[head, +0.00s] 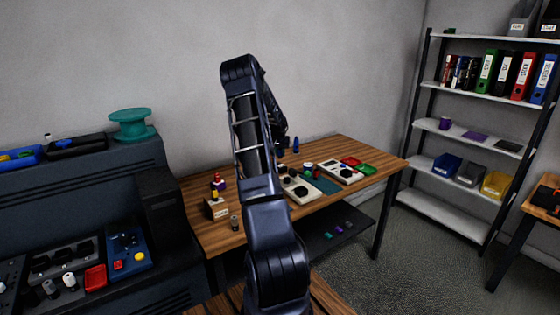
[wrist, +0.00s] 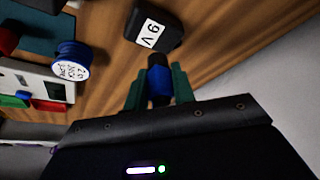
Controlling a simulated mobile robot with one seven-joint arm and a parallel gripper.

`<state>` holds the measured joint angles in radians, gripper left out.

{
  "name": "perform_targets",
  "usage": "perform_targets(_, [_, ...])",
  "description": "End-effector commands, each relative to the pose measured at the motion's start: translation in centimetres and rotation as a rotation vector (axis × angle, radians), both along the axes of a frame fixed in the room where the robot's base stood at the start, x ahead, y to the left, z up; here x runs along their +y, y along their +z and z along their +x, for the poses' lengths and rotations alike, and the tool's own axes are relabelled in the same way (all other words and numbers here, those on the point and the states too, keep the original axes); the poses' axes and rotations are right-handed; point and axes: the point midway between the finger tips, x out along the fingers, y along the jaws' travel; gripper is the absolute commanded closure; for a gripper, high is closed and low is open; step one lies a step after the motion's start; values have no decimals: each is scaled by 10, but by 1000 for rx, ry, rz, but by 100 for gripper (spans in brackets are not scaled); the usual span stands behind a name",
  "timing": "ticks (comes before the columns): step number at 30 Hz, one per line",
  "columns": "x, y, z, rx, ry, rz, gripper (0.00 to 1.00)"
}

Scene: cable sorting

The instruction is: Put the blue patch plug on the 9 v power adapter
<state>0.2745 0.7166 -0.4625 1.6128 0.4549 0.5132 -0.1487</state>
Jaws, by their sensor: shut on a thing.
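The blue patch plug (wrist: 159,88), blue with a dark end, is between the two green fingers of my gripper (wrist: 157,84) in the wrist view. My gripper is shut on it. The 9 v power adapter (wrist: 170,37), a black block with a white "9 V" label, lies on the wooden table just beyond the plug's dark end. The plug overlaps the adapter's near edge in this view; I cannot tell whether they touch. In the head view my arm hides the fingers and I cannot make out the adapter.
A blue spool with a white written label (wrist: 70,62) stands left of the adapter in the wrist view. Bare wood lies right of the adapter.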

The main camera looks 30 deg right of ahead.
Motion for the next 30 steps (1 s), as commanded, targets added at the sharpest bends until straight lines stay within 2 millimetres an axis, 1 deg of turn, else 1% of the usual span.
perform_targets(10, [0, -40, -1, 1, 0, 0, 98])
perform_targets(22, [0, -44, 0, 0, 0, 0, 98])
perform_targets(23, [0, -44, 0, 0, 0, 0, 71])
perform_targets(24, [0, -44, 0, 0, 0, 0, 63])
perform_targets(25, [0, -44, 0, 0, 0, 0, 57])
perform_targets(26, [0, -44, 0, 0, 0, 0, 53])
perform_targets(30, [0, -44, 0, 0, 1, 0, 53])
